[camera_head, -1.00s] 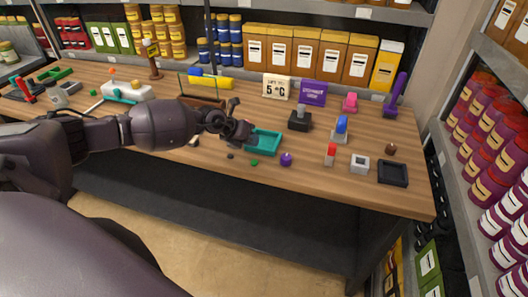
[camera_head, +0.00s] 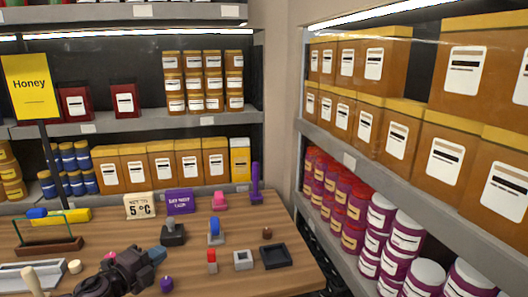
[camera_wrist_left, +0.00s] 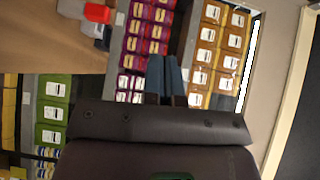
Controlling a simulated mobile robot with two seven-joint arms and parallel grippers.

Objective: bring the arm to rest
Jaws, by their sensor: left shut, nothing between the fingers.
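My left gripper (camera_head: 155,254) comes in from the bottom left of the head view, above the wooden table (camera_head: 225,282). Its blue-grey fingers also show in the left wrist view (camera_wrist_left: 166,80), close together with nothing between them. In that view the fingers point toward shelves of purple and orange goods, with a strip of table at the upper left. A black block with a grey post (camera_head: 173,232) stands beyond the fingertips in the head view. A purple knob (camera_head: 166,284) lies in front of them. My right gripper is not in view.
A blue-topped piece (camera_head: 215,230), a red-topped block (camera_head: 211,260), a grey square block (camera_head: 243,260) and a black tray (camera_head: 275,257) stand to the right. Signs (camera_head: 139,206) line the table's back. Stocked shelves (camera_head: 345,160) rise behind and at the right.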

